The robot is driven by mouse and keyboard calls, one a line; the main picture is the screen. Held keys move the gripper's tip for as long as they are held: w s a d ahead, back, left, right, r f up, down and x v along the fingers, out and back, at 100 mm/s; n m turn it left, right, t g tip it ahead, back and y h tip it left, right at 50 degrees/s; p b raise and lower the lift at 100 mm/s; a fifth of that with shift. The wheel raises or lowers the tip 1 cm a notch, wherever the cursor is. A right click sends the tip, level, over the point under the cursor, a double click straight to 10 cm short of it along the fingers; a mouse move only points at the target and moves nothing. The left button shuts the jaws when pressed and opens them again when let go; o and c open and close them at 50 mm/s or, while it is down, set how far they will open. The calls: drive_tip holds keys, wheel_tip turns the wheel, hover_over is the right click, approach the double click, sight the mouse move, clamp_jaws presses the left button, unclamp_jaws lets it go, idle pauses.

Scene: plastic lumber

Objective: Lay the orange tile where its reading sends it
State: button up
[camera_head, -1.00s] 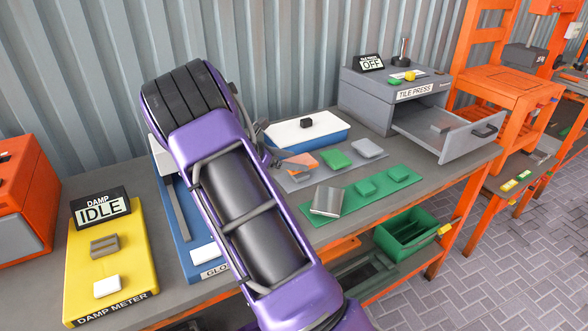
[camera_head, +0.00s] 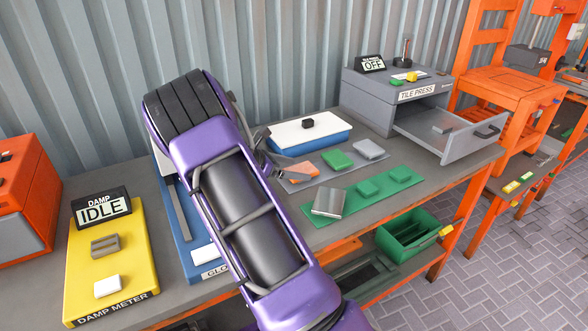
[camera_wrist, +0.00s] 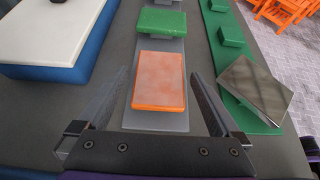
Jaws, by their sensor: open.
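The orange tile (camera_wrist: 159,80) lies on a grey strip (camera_wrist: 157,120), near the strip's close end in the wrist view. In the head view the orange tile (camera_head: 304,168) is partly hidden by my gripper (camera_head: 275,168). In the wrist view my gripper (camera_wrist: 158,100) is open, with one finger on each side of the tile and clear of it. The damp meter (camera_head: 108,260) is a yellow block at left whose display (camera_head: 101,209) reads IDLE. The tile press (camera_head: 395,95) is a grey box whose sign reads OFF, with its drawer (camera_head: 450,135) pulled out.
A green tile (camera_head: 338,160) and a grey tile (camera_head: 368,149) share the strip. A green strip (camera_head: 330,221) holds green blocks and a metallic plate (camera_head: 329,202). A blue box with white top (camera_head: 309,133) stands behind. A green bin (camera_head: 408,235) sits below the bench edge.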

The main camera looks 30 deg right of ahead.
drive_tip(key=p+v, duration=0.1)
drive_tip(key=v, duration=1)
drive_tip(key=shift+a+r, duration=0.15)
drive_tip(key=shift+a, duration=0.25)
drive_tip(key=shift+r, duration=0.1)
